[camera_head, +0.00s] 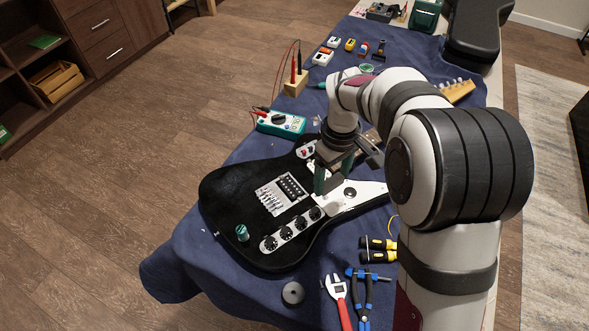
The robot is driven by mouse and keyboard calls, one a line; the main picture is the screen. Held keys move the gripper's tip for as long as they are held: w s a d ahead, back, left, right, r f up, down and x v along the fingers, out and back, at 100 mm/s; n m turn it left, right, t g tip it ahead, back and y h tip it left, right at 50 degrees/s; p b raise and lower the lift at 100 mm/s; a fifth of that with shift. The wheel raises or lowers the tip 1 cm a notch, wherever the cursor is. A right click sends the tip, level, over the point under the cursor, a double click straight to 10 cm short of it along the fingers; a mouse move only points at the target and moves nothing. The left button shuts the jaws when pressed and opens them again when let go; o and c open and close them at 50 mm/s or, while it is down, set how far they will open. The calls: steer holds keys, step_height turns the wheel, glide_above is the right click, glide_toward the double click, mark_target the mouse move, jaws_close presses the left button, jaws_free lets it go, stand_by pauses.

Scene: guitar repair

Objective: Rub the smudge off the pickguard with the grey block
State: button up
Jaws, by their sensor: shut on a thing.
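The black electric guitar (238,192) lies on the blue cloth with its white pickguard (366,193) facing up. My gripper (333,182) points down over the pickguard with its green fingertips close to the surface. It is shut on a small grey block (332,186), which is mostly hidden between the fingers. The block is at or just above the pickguard; I cannot tell whether it touches. A faint greyish patch (333,207) shows on the pickguard just in front of the fingers; it may be the smudge. My arm covers the guitar's neck side.
Control knobs (285,233) and the metal bridge (281,194) stand up left of my gripper.

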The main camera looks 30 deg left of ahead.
steer(key=f, duration=0.1)
steer(key=d+f, duration=0.1)
steer(key=f, duration=0.1)
steer(key=d+f, duration=0.1)
steer(key=f, duration=0.1)
steer(key=shift+w+d+f, duration=0.2)
steer(key=shift+w, duration=0.15)
steer(key=shift+f, duration=0.6)
steer(key=o, duration=0.5)
steer(key=c, duration=0.8)
